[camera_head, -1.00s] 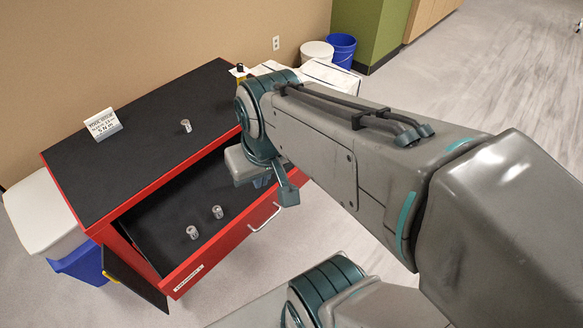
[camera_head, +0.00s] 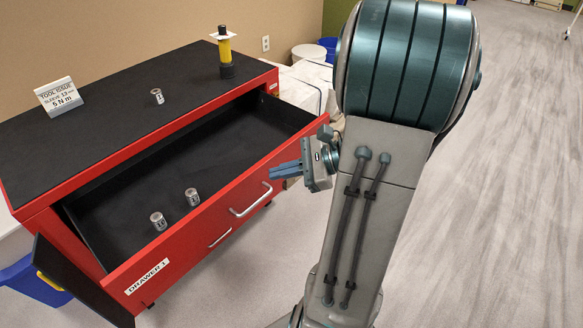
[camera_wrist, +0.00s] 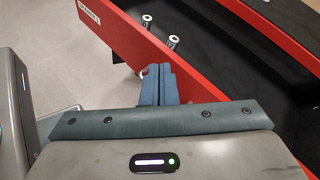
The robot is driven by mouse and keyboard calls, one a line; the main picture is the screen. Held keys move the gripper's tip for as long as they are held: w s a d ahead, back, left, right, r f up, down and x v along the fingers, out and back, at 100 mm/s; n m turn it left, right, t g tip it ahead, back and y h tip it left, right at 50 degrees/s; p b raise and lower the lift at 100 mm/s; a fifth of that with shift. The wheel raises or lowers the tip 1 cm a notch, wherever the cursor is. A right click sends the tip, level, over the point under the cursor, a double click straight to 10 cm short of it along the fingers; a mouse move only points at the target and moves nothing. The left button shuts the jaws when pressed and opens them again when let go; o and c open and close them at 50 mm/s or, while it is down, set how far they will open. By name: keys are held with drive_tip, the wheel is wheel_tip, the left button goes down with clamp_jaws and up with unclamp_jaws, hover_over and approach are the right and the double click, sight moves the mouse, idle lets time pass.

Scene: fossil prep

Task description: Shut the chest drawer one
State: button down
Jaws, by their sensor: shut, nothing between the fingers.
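The red chest has drawer one (camera_head: 160,262), labelled "DRAWER 1", pulled open towards me. Its black interior holds two small metal sleeves (camera_head: 192,197) near the left end. A silver handle (camera_head: 251,199) is on its front. My gripper (camera_head: 272,172) is shut and empty, with blue fingers pointing left near the right part of the drawer front. In the wrist view the shut fingers (camera_wrist: 158,86) show against the red drawer front (camera_wrist: 140,35), partly hiding the handle. I cannot tell whether they touch it.
The black chest top (camera_head: 110,115) carries a sign (camera_head: 59,97), a metal sleeve (camera_head: 157,96) and a yellow-and-black tool (camera_head: 225,55). A blue bin (camera_head: 35,283) stands at lower left. Open floor (camera_head: 500,200) lies to the right.

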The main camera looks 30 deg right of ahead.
drive_tip(key=d+f+m+t+h+b, duration=0.1)
drive_tip(key=d+f+m+t+b, duration=0.35)
drive_tip(key=d+f, duration=0.25)
drive_tip(key=m+t+h+b, duration=0.4)
drive_tip(key=m+t+b, duration=0.1)
drive_tip(key=m, duration=0.2)
approach(293, 155)
drive_tip(key=b+x, duration=0.3)
drive_tip(key=x, duration=0.4)
drive_tip(key=shift+f, duration=0.1)
